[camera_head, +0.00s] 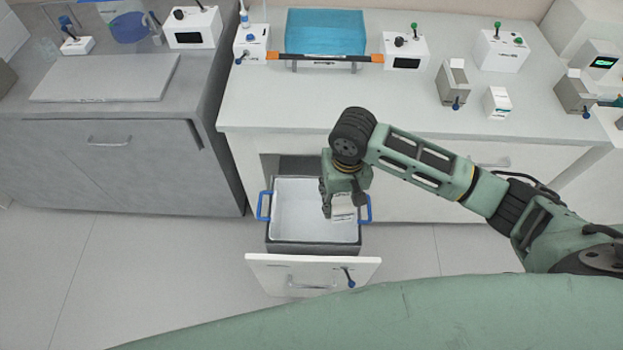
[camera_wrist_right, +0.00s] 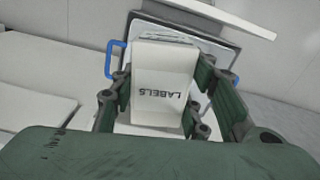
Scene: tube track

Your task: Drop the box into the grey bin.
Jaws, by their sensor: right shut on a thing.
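A small white box (camera_head: 343,208) marked "LABELS" is held in my right gripper (camera_head: 342,199). In the right wrist view the box (camera_wrist_right: 165,80) sits between the two green fingers, which press on its sides. The grey bin (camera_head: 312,247) with a white inside and blue handles stands in the pulled-out drawer. In the head view the box appears over the right part of the bin's opening, and its exact height above it is hard to tell. In the right wrist view the bin's dark rim (camera_wrist_right: 225,50) shows behind the box. My left gripper is not in view.
The open drawer's white front (camera_head: 312,272) is in front of the bin. The white counter (camera_head: 300,115) above holds a blue tray (camera_head: 325,35), several small devices and another small white box (camera_head: 497,103). A grey cabinet (camera_head: 60,150) is at left. The floor is clear.

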